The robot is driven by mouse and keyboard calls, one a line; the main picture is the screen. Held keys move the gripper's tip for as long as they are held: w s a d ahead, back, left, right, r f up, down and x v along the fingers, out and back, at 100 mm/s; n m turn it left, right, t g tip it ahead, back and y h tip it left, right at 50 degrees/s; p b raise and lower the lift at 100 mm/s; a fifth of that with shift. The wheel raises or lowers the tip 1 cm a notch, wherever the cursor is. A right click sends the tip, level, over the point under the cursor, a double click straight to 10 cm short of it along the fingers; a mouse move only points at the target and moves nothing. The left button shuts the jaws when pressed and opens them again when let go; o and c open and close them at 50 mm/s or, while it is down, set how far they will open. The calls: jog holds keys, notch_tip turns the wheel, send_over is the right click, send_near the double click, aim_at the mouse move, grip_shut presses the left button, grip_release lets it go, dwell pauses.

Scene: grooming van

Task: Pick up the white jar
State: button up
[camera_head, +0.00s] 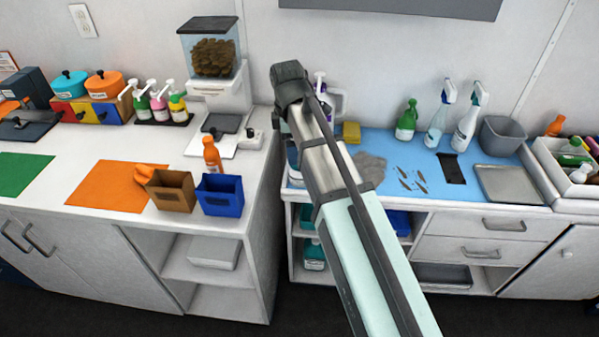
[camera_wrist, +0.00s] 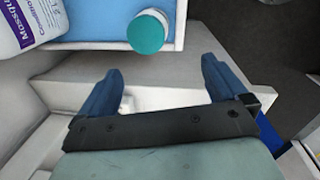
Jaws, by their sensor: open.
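A small jar (camera_wrist: 147,30) with a teal lid and a white side stands on the blue mat (camera_wrist: 105,25), close to the counter edge, at the top of the wrist view. It is the only jar I see there. My gripper (camera_wrist: 160,88) is open and empty, its two blue fingers spread apart. The jar lies beyond the fingertips, roughly in line with the gap between them and a little left of its middle. The fingers do not touch it.
A large white bottle (camera_wrist: 25,22) with a purple label stands left of the jar. In the head view, a yellow sponge (camera_head: 351,132), a green bottle (camera_head: 406,122), spray bottles (camera_head: 466,125) and a metal tray (camera_head: 507,185) sit right of my arm. A blue bin (camera_head: 220,196) stands on the left counter.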

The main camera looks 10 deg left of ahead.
jog(key=r+n+h, duration=0.1)
jog(key=r+n, duration=0.1)
jog(key=n, duration=0.1)
jog(key=n+t+h, duration=0.2)
jog(key=n, duration=0.2)
send_over(296, 178)
jog(key=w, duration=0.2)
notch_tip(296, 178, down, 10)
jog(key=shift+w+d+f, duration=0.1)
jog(key=shift+d+f, duration=0.05)
jog(key=shift+f, duration=0.1)
jog(key=shift+a+x, duration=0.15)
jog(key=shift+x, duration=1.15)
jog(key=shift+a+x, duration=0.1)
jog(key=shift+x, duration=1.2)
